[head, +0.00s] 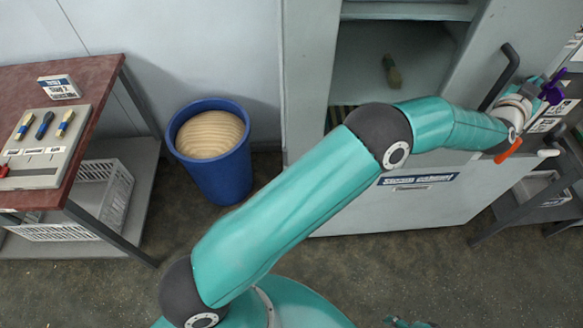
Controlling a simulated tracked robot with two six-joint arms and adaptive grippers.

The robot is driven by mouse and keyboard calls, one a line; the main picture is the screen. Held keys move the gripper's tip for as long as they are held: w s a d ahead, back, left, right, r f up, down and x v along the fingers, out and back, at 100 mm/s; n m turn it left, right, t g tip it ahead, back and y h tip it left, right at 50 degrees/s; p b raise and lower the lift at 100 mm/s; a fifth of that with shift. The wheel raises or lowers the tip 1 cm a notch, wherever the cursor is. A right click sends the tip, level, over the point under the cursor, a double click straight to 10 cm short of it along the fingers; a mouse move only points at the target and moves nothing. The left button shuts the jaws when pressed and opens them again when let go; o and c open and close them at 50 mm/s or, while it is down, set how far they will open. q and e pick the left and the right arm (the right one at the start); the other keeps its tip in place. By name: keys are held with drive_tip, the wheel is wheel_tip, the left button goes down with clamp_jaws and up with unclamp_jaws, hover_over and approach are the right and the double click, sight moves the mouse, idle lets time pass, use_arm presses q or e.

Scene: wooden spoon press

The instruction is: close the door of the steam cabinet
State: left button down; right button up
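The steam cabinet (310,70) stands at the centre right in the head view, with a label (418,180) on its lower front. Its compartment is uncovered, and a small brush-like object (392,72) shows inside. A pale panel with a dark bar handle (508,72), which looks like the open door, stands right of the opening. My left arm reaches across the cabinet front. My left gripper (535,115), with purple and orange parts, is beside the panel, right of and below the handle. Contact and finger opening are unclear. My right gripper is not seen.
A blue bin (222,172) with a round wooden-looking top inside stands left of the cabinet. A red-brown table (98,75) with a tool board and a white basket (115,200) below is at the left. A dark metal stand (515,210) is at the right.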

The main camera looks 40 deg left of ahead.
use_arm(q)
drive_tip(key=shift+w+a+r, duration=0.3)
drive_tip(key=shift+a+r, duration=0.05)
drive_tip(key=shift+a, duration=0.3)
drive_tip(key=shift+w+d+f, duration=0.1)
drive_tip(key=shift+d, duration=0.05)
